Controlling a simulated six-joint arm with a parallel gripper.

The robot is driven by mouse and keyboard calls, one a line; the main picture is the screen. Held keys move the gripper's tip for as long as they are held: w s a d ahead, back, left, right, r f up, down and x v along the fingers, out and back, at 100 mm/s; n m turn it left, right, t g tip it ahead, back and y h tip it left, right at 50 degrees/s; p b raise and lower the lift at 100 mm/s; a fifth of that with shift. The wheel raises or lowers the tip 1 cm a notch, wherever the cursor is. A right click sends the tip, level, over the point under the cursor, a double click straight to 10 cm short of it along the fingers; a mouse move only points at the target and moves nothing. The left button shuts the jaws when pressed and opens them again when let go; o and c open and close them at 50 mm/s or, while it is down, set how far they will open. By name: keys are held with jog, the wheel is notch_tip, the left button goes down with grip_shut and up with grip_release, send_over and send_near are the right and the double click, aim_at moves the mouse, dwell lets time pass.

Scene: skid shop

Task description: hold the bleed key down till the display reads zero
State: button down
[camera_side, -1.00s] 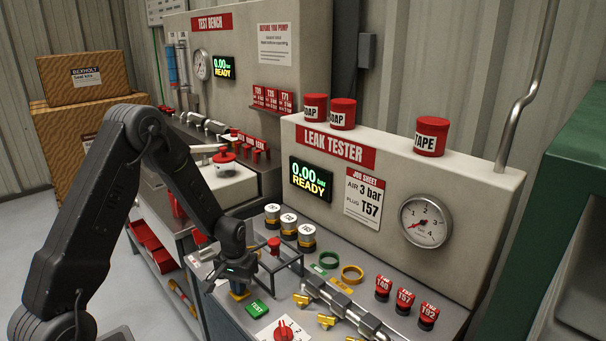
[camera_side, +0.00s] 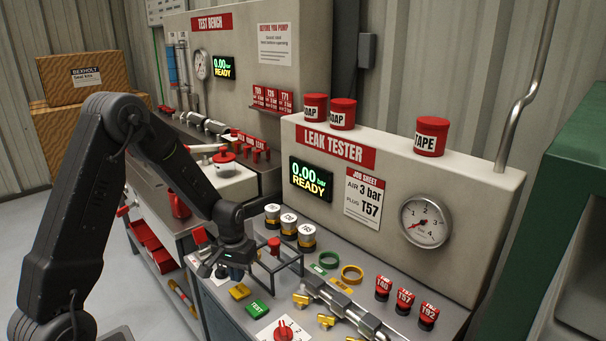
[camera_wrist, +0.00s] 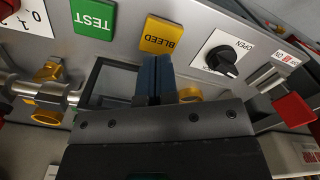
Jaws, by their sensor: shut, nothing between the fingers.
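The yellow bleed key (camera_side: 239,291) sits on the leak tester's deck, left of the green TEST key (camera_side: 257,307). Its BLEED lettering shows in the wrist view (camera_wrist: 161,35). The leak tester's display (camera_side: 310,178) reads 0.00 bar, READY. My gripper (camera_side: 236,273) is shut and empty, its blue fingertips showing close together in the wrist view (camera_wrist: 155,75). It is apart from the key, raised and beyond it in the side view. The key is fully uncovered there.
A black knob marked OPEN (camera_wrist: 222,60) is beside the key. A dark frame with a red-topped post (camera_side: 274,246) stands close to my gripper. White-topped pots (camera_side: 289,226), brass-handled pipework (camera_side: 335,303) and a red selector knob (camera_side: 283,329) crowd the deck.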

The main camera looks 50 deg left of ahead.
jog(key=shift+r, duration=1.8)
jog(key=s+d+r+m+t, duration=0.25)
jog(key=d+r, duration=0.25)
jog(key=r, duration=0.3)
jog(key=s+d+r+m+t, duration=0.1)
jog(key=s+d+r, duration=0.2)
jog(key=d+r, duration=0.3)
jog(key=s+d+r+m+t, duration=0.1)
jog(key=s+d+r, duration=0.1)
jog(key=s, duration=0.3)
jog(key=s+d+r+m+t, duration=0.1)
jog(key=s+d+r, duration=0.1)
jog(key=s+r, duration=0.3)
jog(key=shift+s+d, duration=0.15)
jog(key=shift+d, duration=0.2)
